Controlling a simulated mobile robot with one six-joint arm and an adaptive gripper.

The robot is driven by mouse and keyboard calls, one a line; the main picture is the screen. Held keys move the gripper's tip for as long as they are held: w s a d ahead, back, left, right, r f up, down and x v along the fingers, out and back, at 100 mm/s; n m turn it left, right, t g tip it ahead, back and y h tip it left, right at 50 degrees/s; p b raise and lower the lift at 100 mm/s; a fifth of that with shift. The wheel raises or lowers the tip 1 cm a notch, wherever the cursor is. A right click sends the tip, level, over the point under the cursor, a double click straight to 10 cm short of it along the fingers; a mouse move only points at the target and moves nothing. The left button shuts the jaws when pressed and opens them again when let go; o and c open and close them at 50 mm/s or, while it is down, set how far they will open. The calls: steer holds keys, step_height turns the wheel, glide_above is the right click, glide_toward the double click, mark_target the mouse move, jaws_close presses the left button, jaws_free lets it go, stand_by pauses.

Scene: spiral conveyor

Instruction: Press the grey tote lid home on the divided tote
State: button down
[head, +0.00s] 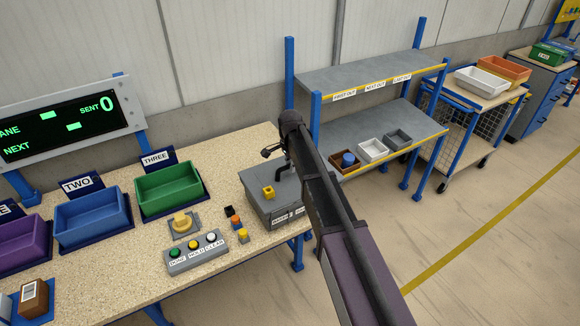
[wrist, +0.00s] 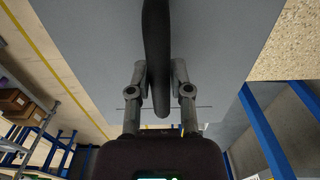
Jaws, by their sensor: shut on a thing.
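The grey tote (head: 274,215) stands at the right end of the speckled bench, with white labels on its front. The grey lid (head: 255,178) lies over its top; it fills much of the wrist view (wrist: 95,50). A dark handle (head: 282,172) rises from the lid. My gripper (wrist: 160,90) is shut on this handle (wrist: 157,40), one finger on each side. In the head view my arm hides the right part of the tote and lid. I cannot tell whether the lid's edges sit flush. The tote's dividers are hidden.
A yellow block (head: 268,192) shows on the tote's top. Left of it are small orange and yellow blocks (head: 243,235), a button box (head: 196,251) and a green bin (head: 169,188). A grey shelf (head: 350,125) stands behind on the right.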

steer(key=shift+f+b, duration=0.3)
stand_by(0.4)
steer(key=shift+c, duration=2.3)
jaws_free()
steer(key=shift+r, duration=0.2)
step_height(320, 180, up, 8)
steer(key=p, duration=0.8)
steer(key=shift+f, duration=0.1)
